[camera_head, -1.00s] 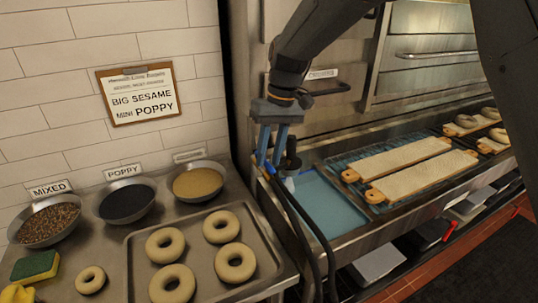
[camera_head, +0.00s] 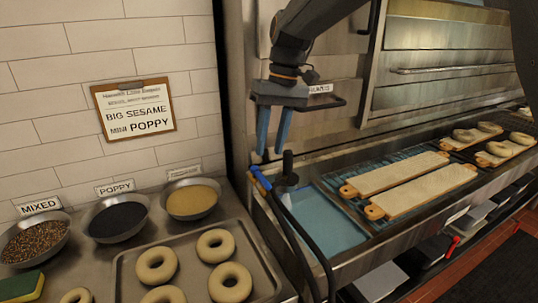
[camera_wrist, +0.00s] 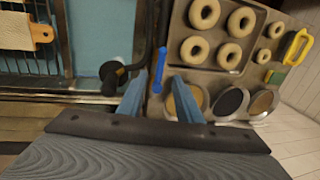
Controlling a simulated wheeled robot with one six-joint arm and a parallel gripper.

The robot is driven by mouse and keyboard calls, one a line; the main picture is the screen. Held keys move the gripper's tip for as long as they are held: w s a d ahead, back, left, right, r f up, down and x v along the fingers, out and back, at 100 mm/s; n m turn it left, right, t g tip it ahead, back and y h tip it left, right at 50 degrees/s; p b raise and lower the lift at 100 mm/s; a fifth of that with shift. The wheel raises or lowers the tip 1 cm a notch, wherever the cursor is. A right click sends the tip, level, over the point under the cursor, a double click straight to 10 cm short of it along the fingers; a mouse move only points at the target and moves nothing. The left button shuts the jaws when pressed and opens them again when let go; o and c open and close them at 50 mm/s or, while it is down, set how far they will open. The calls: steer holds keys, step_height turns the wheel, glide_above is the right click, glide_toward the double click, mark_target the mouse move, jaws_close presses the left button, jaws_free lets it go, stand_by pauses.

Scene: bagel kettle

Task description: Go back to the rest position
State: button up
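My gripper (camera_head: 271,148) hangs pointing down in the middle of the head view, in front of the steel oven front. Its two blue fingers are apart with nothing between them.
A tray (camera_head: 130,270) of raw bagels sits at the lower left. Bowls of mixed (camera_head: 35,240), poppy (camera_head: 119,220) and sesame-coloured (camera_head: 192,200) topping stand behind it. Two cloth-covered boards (camera_head: 395,174) lie right of the sink. A clipboard (camera_head: 135,107) hangs on the tiled wall.

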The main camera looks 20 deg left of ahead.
stand_by(0.5)
steer(key=w+d+f+m+t, duration=0.1)
steer(key=d+f+m, duration=0.25)
steer(key=d, duration=0.95)
steer(key=d+f+m+t, duration=0.15)
steer(key=d+f, duration=0.35)
steer(key=d, duration=0.9)
steer(key=s+d+f+m, duration=0.2)
steer(key=s+d, duration=0.4)
steer(key=d, duration=0.3)
steer(key=s+d+f+m+h, duration=0.1)
steer(key=s+d+f+m, duration=0.2)
steer(key=s+d+f, duration=0.2)
steer(key=s+d, duration=0.2)
steer(key=d, duration=0.2)
steer(key=shift+s+f, duration=0.2)
steer(key=shift+s, duration=0.05)
